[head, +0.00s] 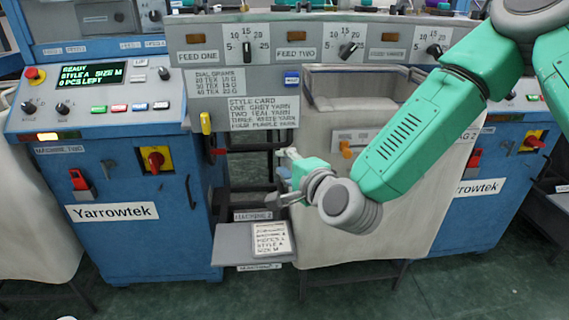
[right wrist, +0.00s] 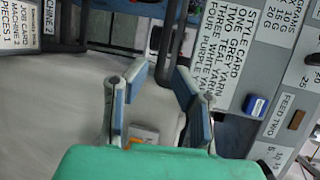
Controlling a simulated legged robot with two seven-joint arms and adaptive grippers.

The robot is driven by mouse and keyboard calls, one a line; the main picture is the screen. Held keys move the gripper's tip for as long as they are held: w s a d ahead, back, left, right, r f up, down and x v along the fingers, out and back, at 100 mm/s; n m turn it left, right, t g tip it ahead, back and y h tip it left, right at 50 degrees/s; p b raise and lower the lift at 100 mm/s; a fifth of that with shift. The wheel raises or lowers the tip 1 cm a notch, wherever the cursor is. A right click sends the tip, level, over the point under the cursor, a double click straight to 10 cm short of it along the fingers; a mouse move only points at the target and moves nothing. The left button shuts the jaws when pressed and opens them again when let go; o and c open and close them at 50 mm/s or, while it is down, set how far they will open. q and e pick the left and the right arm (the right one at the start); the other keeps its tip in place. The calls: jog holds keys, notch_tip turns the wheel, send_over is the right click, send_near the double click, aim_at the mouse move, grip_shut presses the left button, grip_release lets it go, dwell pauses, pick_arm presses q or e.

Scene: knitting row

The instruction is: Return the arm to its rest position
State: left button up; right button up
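My right arm (head: 415,130) is green and grey and reaches in from the upper right. Its gripper (head: 283,177) is in front of the cloth bin and the dark frame beside it, below the style card. In the right wrist view the two fingers of the gripper (right wrist: 160,82) stand apart with nothing between them. The gripper appears clear of the things around it. My left arm and gripper are not in view.
The blue machine (head: 100,180) stands left, with a red lever (head: 80,181). A style card (head: 263,112) hangs on the grey feed panel (head: 262,60). The cloth bin (head: 390,235) is behind my arm. A shelf (head: 226,252) holds a job card (head: 270,239).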

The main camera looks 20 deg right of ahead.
jog(key=s+f+n+g, duration=0.45)
jog(key=s+f, duration=0.25)
jog(key=f, duration=0.3)
jog(key=s+f+n+g, duration=0.3)
jog(key=s+f+n, duration=0.2)
jog(key=s+f, duration=0.45)
jog(key=s+d+f+n+g, duration=0.2)
jog(key=s+f+n, duration=0.1)
jog(key=s, duration=0.3)
jog(key=s+d+f+n+g+h, duration=0.1)
jog(key=s+d+f+n+g, duration=0.1)
jog(key=s, duration=0.4)
jog(key=s+d+f+n+g+h, duration=0.1)
jog(key=s+d+f+n+g, duration=0.2)
jog(key=s+f, duration=0.3)
jog(key=shift+s+f+n, duration=0.15)
jog(key=shift+s+n, duration=0.2)
jog(key=shift+s, duration=0.25)
jog(key=shift+w+g, duration=0.15)
jog(key=shift+g, duration=0.1)
